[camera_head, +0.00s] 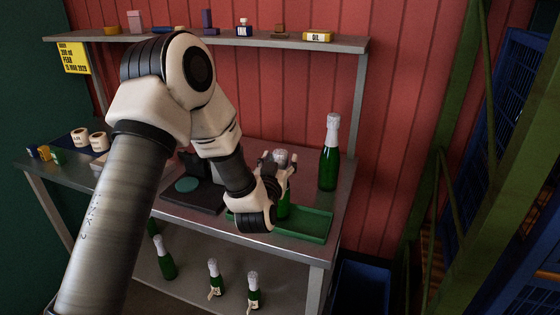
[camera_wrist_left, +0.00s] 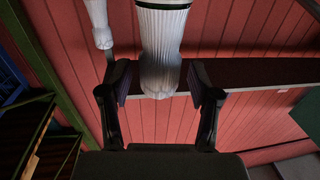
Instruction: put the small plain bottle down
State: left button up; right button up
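A green bottle with a pale foil top (camera_head: 281,157) stands upright at the green tray (camera_head: 305,226) on the bench, partly hidden by my left gripper (camera_head: 276,163). Whether its base touches the tray is hidden. In the left wrist view the white foil (camera_wrist_left: 163,50) of this bottle is between my left fingers (camera_wrist_left: 161,85), with a visible gap on each side. The left gripper is open around the bottle's upper part. My right gripper is not in view.
A larger green foil-topped bottle (camera_head: 329,155) stands on the bench right of the tray; its neck foil also shows in the wrist view (camera_wrist_left: 99,22). Several small bottles (camera_head: 253,290) stand on the lower shelf. An upper shelf (camera_head: 225,42) holds small items. A dark flat device (camera_head: 192,195) lies left of the tray.

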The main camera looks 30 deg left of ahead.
pick_arm(q)
jog(key=shift+f, duration=0.1)
jog(key=shift+s+d+f, duration=0.1)
jog(key=shift+s+d, duration=0.05)
jog(key=shift+s, duration=0.15)
jog(key=p+v, duration=0.4)
jog(key=v, duration=0.7)
jog(key=s+d+f+m+g+h, duration=0.1)
jog(key=s+d+f+g+h, duration=0.15)
jog(key=f, duration=0.55)
jog(key=s+d+f+m+g+h, duration=0.1)
jog(key=s+d+f+g, duration=0.1)
jog(key=s+f+g, duration=0.35)
jog(key=s+d+f+g+h, duration=0.1)
jog(key=s+d+f+h, duration=0.1)
jog(key=f, duration=0.8)
jog(key=s+d+f+m+g, duration=0.1)
jog(key=s+f+g, duration=0.3)
jog(key=s, duration=0.4)
jog(key=s+d+f+g+h, duration=0.1)
jog(key=s+f+g, duration=0.3)
jog(key=s, duration=0.4)
jog(key=shift+s+d+f+m, duration=0.15)
jog(key=shift+d+f+m, duration=0.25)
jog(key=shift+d+f, duration=0.25)
